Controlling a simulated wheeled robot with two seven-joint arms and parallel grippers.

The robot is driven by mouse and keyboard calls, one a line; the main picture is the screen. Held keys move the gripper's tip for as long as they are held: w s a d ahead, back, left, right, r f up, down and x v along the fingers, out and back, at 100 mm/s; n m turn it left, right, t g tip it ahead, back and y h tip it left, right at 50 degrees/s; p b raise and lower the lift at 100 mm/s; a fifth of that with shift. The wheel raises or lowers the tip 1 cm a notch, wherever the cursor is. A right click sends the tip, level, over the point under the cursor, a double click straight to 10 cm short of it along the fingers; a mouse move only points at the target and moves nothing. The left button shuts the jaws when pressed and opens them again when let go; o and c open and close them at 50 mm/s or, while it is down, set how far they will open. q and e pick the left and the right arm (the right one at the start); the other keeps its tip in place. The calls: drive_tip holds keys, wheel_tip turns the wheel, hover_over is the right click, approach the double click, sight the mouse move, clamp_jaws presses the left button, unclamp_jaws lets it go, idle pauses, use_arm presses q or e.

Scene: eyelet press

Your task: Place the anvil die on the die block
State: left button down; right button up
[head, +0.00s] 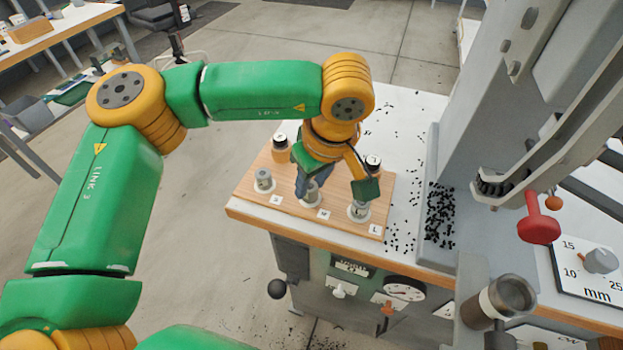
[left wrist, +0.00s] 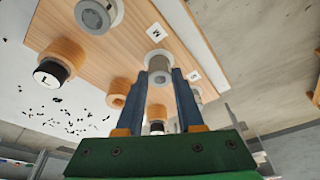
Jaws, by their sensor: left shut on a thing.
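A wooden board (head: 340,225) near the table's left end holds metal dies by labels S, M and L. My left gripper (head: 313,186) points down at the middle of the board, its blue fingers shut on the grey anvil die by label M (head: 311,192). In the left wrist view the die (left wrist: 158,63) sits between the fingertips (left wrist: 160,75). I cannot tell whether it is clear of the board. The S die (head: 264,180) and L die (head: 358,210) stand on either side. I cannot identify the die block for sure. My right gripper is not in view.
Black-topped pieces with tan collars (head: 281,146) stand along the board's back. The large grey press (head: 460,150) with a red knob (head: 538,229) rises at right. A round metal-topped post (head: 500,302) stands at its front. Black bits (head: 440,212) litter the white top.

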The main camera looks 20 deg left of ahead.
use_arm(q)
drive_tip(key=c, duration=0.5)
unclamp_jaws()
drive_tip(key=shift+f, duration=0.1)
drive_tip(key=shift+c, duration=0.2)
drive_tip(key=shift+r+p, duration=0.3)
drive_tip(key=shift+r, duration=0.1)
drive_tip(key=v, duration=1.1)
drive_tip(key=shift+r+p, duration=0.25)
drive_tip(key=shift+p, duration=0.1)
drive_tip(key=shift+s+d, duration=0.1)
